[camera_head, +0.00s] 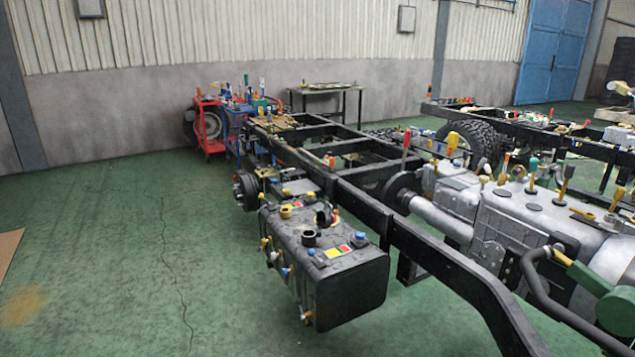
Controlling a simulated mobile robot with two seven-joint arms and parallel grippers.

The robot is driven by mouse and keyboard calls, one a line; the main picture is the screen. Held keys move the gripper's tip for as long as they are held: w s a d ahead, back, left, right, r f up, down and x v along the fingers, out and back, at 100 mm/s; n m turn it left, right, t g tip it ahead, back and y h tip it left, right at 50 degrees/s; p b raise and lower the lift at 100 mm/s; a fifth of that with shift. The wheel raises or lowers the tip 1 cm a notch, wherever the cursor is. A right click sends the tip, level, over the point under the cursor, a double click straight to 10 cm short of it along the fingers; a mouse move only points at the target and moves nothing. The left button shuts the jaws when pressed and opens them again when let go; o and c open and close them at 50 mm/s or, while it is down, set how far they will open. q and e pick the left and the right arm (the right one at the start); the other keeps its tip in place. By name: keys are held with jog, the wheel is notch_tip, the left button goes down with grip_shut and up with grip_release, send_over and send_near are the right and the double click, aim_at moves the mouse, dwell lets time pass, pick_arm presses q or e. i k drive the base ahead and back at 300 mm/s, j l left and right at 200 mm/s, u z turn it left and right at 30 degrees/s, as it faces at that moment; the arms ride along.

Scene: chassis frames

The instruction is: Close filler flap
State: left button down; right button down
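A dark fuel tank (345,290) hangs on the left side of the near chassis frame. On its top stands a short black filler neck (309,238) with a round opening. Just behind it is a small dark upright part (322,216), which may be the raised filler flap; it is too small to be sure. Blue and yellow caps and coloured labels sit around the neck. Neither of my grippers is in view.
The chassis rail (440,258) runs along the tank's right side. An engine and gearbox (520,225) with tools on top fill the right. A red cart (207,128) and a table (328,87) stand behind. The green floor (130,260) at left is clear.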

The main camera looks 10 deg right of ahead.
aim_at(519, 172)
jog(key=i+l, duration=0.1)
jog(key=i, duration=0.6)
jog(key=i+l+u, duration=0.1)
jog(key=i, duration=0.65)
jog(key=u, duration=9.95)
jog(key=i+j+z, duration=0.15)
jog(key=z, duration=0.15)
jog(key=i+j+z, duration=0.3)
jog(key=k+l, duration=0.1)
jog(key=l, duration=0.05)
